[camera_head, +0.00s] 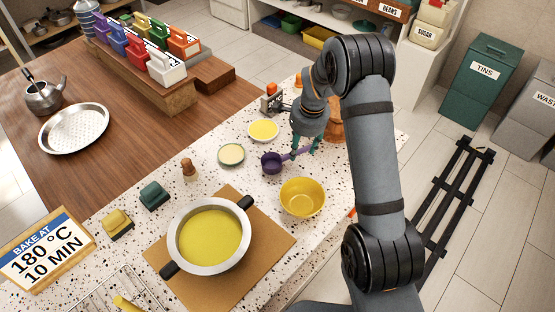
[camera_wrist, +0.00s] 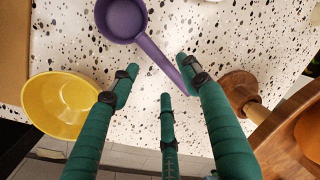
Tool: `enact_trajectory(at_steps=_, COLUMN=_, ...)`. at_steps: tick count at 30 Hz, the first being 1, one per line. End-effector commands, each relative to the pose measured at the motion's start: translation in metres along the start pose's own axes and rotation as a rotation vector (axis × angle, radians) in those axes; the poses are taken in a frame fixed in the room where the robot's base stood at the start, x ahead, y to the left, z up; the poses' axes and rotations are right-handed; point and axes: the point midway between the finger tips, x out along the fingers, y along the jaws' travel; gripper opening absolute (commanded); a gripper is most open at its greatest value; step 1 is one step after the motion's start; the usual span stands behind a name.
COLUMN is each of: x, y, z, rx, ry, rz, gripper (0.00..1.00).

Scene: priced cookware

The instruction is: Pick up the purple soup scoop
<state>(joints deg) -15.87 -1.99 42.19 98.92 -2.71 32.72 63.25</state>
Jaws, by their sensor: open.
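The purple soup scoop (camera_head: 271,163) lies on the speckled counter, its bowl to the left and its handle pointing right towards my gripper. In the wrist view the scoop (camera_wrist: 124,19) is at the top, with its handle running down and right between my green fingers. My gripper (camera_head: 306,145) is at the handle's end; in the wrist view the gripper (camera_wrist: 165,90) has its fingers spread and apart. I cannot tell whether any finger touches the handle.
A yellow bowl (camera_head: 302,197) stands close in front of the scoop; it also shows in the wrist view (camera_wrist: 62,104). Two small dishes (camera_head: 231,154) (camera_head: 263,130) are to the left. A pot of yellow soup (camera_head: 209,236) stands on a brown board. A brown wooden item (camera_wrist: 238,90) is right of my fingers.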

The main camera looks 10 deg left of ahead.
Motion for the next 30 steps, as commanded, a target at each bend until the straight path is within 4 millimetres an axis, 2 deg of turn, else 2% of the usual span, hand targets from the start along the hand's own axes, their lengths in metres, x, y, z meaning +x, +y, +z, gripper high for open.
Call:
enact_trajectory(at_steps=5, x=0.011, y=-0.001, z=-0.001, rx=-0.001, ry=0.0, rz=0.003, gripper=0.46)
enact_trajectory(at_steps=12, x=0.041, y=-0.003, z=-0.001, rx=-0.002, ry=0.0, rz=0.002, gripper=0.46)
enact_trajectory(at_steps=16, x=0.052, y=-0.003, z=-0.001, rx=-0.002, ry=0.001, rz=0.0, gripper=0.46)
enact_trajectory(at_steps=24, x=0.056, y=-0.003, z=-0.001, rx=-0.002, ry=0.001, rz=-0.001, gripper=0.46)
enact_trajectory(at_steps=30, x=0.055, y=-0.003, z=-0.001, rx=-0.002, ry=0.001, rz=-0.001, gripper=0.35)
